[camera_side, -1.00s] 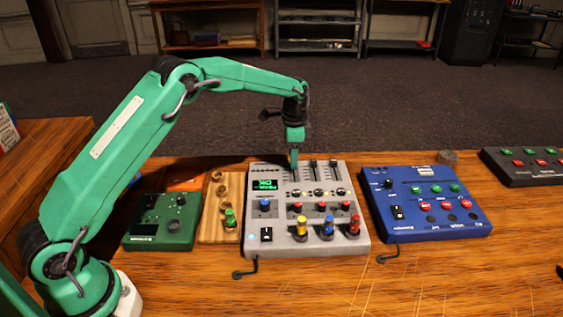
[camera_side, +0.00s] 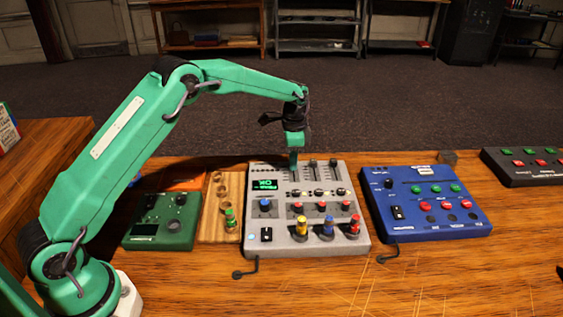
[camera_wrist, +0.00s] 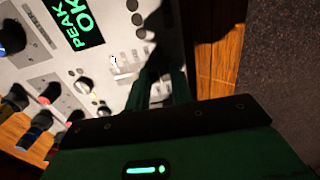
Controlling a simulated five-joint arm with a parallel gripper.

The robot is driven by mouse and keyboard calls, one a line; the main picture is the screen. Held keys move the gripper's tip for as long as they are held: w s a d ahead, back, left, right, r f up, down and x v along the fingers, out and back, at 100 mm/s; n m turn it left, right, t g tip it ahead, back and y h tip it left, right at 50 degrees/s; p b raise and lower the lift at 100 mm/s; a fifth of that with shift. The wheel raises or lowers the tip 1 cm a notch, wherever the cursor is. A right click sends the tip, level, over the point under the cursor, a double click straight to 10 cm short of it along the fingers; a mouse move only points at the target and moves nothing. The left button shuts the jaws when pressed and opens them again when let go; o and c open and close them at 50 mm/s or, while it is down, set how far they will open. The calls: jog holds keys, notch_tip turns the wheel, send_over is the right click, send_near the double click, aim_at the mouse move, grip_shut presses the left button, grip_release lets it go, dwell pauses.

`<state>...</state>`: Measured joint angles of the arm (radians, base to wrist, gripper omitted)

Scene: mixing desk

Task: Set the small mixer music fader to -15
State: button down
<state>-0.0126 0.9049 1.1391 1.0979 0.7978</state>
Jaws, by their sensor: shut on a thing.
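The small grey mixer (camera_side: 282,237) lies on the desk. It has a lit green display reading PEAK OK (camera_wrist: 75,25), coloured knobs and several short faders along its far edge. My gripper (camera_side: 293,166) points down at the leftmost fader in the side view. It is shut on that fader's cap, which the fingers hide. Two other fader caps stand free to its right, one (camera_side: 313,163) beside my gripper and one (camera_side: 333,163) further on. In the wrist view my dark fingers (camera_wrist: 165,88) reach down onto the mixer's fader area. The fader labels and scale are too small to read.
A wooden strip (camera_side: 212,232) and a green box (camera_side: 160,238) stand close on the left. A dark box (camera_side: 525,175) lies far right.

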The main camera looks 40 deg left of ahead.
aim_at(294, 173)
jog(key=shift+s+d, duration=0.9)
jog(key=shift+d, duration=0.05)
jog(key=c, duration=1.2)
grip_release()
jog(key=shift+r, duration=0.1)
notch_tip(294, 173, up, 8)
